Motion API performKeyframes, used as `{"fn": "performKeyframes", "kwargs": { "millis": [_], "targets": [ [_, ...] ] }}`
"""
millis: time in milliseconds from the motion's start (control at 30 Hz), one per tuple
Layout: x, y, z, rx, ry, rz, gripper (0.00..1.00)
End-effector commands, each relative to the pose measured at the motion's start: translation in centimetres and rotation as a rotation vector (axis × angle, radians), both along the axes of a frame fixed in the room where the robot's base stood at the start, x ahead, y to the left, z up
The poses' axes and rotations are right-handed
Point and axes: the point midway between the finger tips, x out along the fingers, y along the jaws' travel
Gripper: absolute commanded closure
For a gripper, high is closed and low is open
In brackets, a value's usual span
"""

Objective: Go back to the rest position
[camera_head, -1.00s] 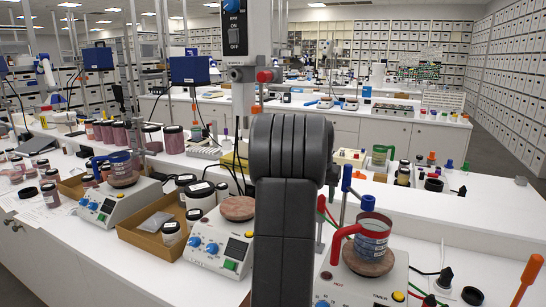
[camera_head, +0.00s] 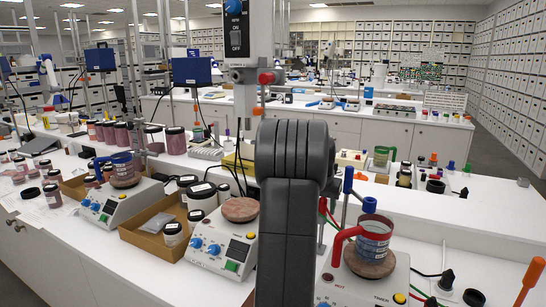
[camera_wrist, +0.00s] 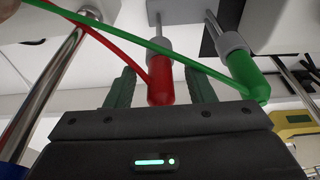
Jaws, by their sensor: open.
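My gripper (camera_wrist: 160,92) shows in the wrist view with its two dark green fingers apart. A red plug-like tip (camera_wrist: 160,84) shows between the fingers in the picture; I cannot tell whether anything touches it. A green tip (camera_wrist: 244,75) is just right of the fingers. Red and green cables cross the top of the wrist view. In the head view my dark arm (camera_head: 290,160) stands upright in the middle and hides the gripper.
A red-handled mug (camera_head: 373,235) stands on a hot plate (camera_head: 385,290) right of my arm. A blue-handled mug (camera_head: 124,170) is on another hot plate (camera_head: 118,205) at left. A hot plate (camera_head: 215,250) and a cardboard tray (camera_head: 150,235) stand between. Shelves of boxes line the back.

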Motion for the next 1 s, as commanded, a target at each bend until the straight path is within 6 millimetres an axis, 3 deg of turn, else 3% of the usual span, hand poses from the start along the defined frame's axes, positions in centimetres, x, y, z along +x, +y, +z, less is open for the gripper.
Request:
{"fn": "performKeyframes", "kwargs": {
  "millis": [267, 767, 800, 1000],
  "targets": [
    [-0.8, 0.4, 3.6, 0.000, -0.005, 0.000, 0.51],
    [-3.0, 1.5, 13.3, 0.000, -0.003, 0.000, 0.51],
    [-2.7, 1.3, 11.6, 0.000, 0.005, 0.000, 0.51],
    [-1.8, 0.9, 7.7, 0.000, 0.004, 0.000, 0.51]
  ]
}}
